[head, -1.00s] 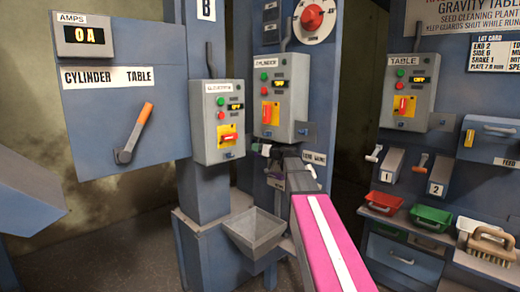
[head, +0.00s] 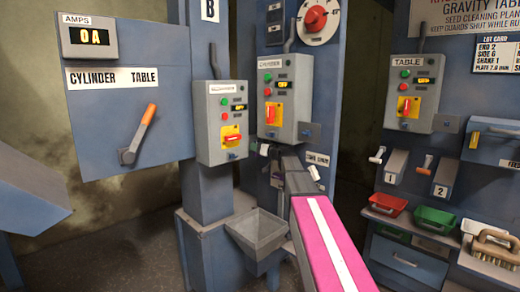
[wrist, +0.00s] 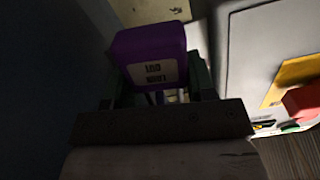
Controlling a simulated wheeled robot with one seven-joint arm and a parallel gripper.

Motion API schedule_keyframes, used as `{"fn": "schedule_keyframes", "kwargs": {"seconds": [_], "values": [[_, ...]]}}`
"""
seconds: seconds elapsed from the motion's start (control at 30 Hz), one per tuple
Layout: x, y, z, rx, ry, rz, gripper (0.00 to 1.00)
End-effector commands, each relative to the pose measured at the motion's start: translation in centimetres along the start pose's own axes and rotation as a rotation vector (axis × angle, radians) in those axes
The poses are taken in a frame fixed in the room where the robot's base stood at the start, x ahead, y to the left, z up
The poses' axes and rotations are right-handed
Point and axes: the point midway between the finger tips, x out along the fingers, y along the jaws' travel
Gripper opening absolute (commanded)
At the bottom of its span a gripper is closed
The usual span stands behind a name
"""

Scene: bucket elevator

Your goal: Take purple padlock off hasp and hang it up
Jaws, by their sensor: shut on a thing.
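The purple padlock (wrist: 152,52), with a white label bearing dark marks, fills the upper middle of the wrist view. My gripper (wrist: 155,88) is shut on it, with a dark green finger on either side. The padlock's shackle is not clear, and I cannot tell whether it touches the pale plate (wrist: 155,10) behind it. In the head view my gripper (head: 278,165) is below the cylinder switch box (head: 285,95), in front of the blue post. I cannot identify the hasp for certain.
A grey box with a yellow plate and red switch (wrist: 303,101) stands close to the right in the wrist view. A white label plate (head: 317,159) is right of my gripper. A grey hopper (head: 256,233) is below. The table switch box (head: 409,93) is at right.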

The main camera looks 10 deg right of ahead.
Motion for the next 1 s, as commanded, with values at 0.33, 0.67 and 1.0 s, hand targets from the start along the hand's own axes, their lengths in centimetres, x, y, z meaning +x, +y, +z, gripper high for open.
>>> {"fn": "schedule_keyframes", "kwargs": {"seconds": [0.33,0.67,1.0], "values": [[0.23,0.0,-0.01,0.0,0.0,0.0,0.25],[0.22,0.04,0.2,0.0,0.0,0.0,0.25],[0.22,0.17,0.94,0.001,0.0,0.0,0.25]]}}
